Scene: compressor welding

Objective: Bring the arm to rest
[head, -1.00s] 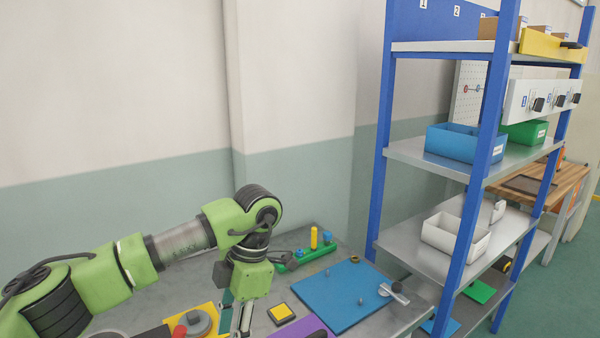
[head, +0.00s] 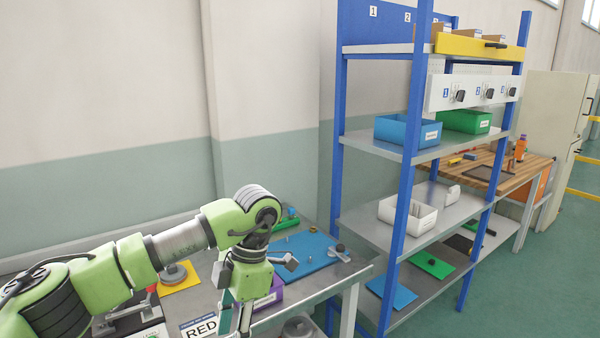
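My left arm, green with grey joints, comes in from the left and bends down at the elbow. My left gripper (head: 236,318) points down over the grey workbench (head: 352,272), near the bottom edge of the head view. Its two fingers look a little apart, with nothing seen between them; the tips are close to the picture's edge. A sign reading RED (head: 200,328) is just left of the fingers. A purple block (head: 269,293) is partly hidden behind the gripper. My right gripper is not in view.
A blue plate (head: 303,250) with small parts lies on the bench behind the arm. A yellow plate (head: 178,281) with a grey round part is to the left. A blue-posted shelf (head: 399,225) with bins stands right. A wooden table (head: 510,170) is beyond; green floor is open at right.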

